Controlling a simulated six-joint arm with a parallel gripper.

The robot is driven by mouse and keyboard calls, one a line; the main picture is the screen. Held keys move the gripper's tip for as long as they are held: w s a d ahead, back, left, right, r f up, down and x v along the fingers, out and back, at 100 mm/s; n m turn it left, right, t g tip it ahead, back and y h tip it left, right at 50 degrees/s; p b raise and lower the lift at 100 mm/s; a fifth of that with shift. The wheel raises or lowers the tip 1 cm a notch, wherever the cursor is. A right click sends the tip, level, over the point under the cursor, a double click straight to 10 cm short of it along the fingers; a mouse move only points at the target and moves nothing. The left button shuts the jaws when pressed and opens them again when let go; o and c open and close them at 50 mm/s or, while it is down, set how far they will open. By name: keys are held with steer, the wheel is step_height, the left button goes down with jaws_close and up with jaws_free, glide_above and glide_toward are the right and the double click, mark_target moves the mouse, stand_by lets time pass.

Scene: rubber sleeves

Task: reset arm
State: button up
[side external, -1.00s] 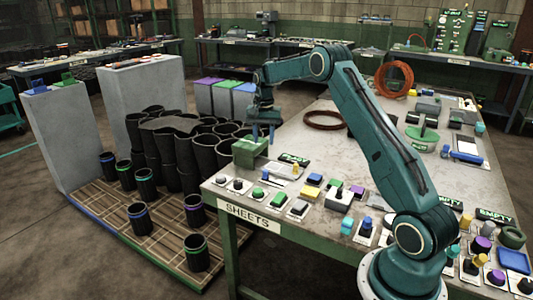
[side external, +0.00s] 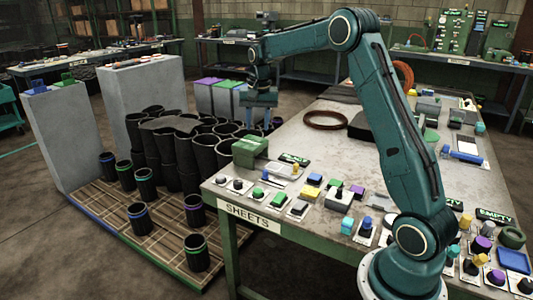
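My gripper (side external: 263,122) hangs at the end of my teal arm, pointing down near the left edge of the workbench. It is above and behind the green block (side external: 250,152) at the bench corner, apart from it as far as I can see. The fingers are small and dark against the black sleeves, so I cannot tell whether they are open or shut. No held object is visible. Black rubber sleeves (side external: 183,165) stand bunched on the wooden pallet (side external: 110,222), with a dark sheet (side external: 170,124) lying across some tops.
Loose sleeves with coloured bands stand on the pallet, including a green-banded one (side external: 195,253). The workbench (side external: 305,155) carries a brown ring (side external: 325,119), coloured knobs and blocks along its front edge. Two grey blocks (side external: 62,135) stand at left. The bench middle is fairly clear.

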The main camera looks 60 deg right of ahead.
steer(key=s+a+r+n+t, duration=0.2)
steer(key=s+a+r+n, duration=0.3)
steer(key=s+a+r, duration=0.8)
steer(key=s+a+f+n+t, duration=0.1)
steer(key=s+a+f+n, duration=0.2)
steer(key=s, duration=0.6)
steer(key=s+a+f+n+t, duration=0.1)
steer(key=s+a+f+n, duration=0.2)
steer(key=s+a, duration=0.3)
steer(key=s, duration=0.2)
steer(key=shift+s+a+t, duration=0.3)
steer(key=shift+s+a, duration=0.1)
